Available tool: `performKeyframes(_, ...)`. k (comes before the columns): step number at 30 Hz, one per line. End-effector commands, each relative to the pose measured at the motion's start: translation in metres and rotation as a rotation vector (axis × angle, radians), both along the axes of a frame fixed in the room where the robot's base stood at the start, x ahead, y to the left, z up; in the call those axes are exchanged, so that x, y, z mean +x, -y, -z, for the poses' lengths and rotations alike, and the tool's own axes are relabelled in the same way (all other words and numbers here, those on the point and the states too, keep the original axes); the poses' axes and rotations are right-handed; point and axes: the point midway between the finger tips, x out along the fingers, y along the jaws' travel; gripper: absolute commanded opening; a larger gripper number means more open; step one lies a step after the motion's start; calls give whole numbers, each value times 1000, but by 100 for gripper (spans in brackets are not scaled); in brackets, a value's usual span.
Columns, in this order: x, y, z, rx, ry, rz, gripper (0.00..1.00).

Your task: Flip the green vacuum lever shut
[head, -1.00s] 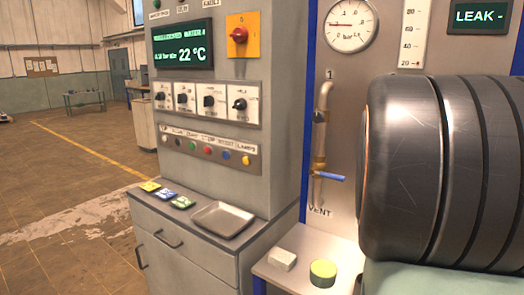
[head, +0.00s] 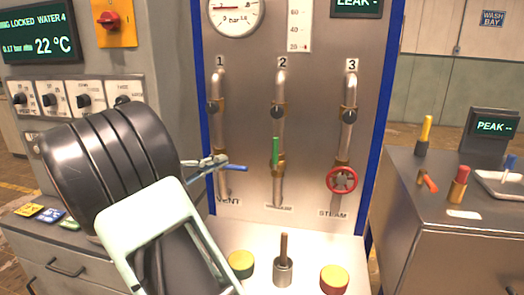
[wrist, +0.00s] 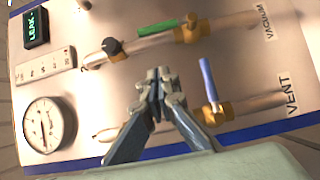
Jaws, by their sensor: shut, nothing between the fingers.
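The green vacuum lever (head: 275,151) is on pipe 2 of the panel, standing upright along the pipe above its brass valve body. In the wrist view the green lever (wrist: 157,28) also lies along its pipe, above and apart from my fingertips. My gripper (head: 220,160) is shut and empty, in front of pipe 1, left of the green lever. In the wrist view my gripper (wrist: 158,76) points at the panel between the vent and vacuum pipes. Whether the fingers touch anything is not clear, but no contact shows.
The blue vent lever (head: 237,168) sticks out across pipe 1, close to my gripper. A red steam handwheel (head: 342,180) is on pipe 3.

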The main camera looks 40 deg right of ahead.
Motion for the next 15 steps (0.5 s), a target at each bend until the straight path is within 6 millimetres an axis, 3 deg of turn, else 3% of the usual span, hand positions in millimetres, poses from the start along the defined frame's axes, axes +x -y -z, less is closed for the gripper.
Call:
performKeyframes(8, 1, 16, -1, 1, -1, 5, 0)
performKeyframes(15, 6, 64, -2, 1, -1, 6, 0)
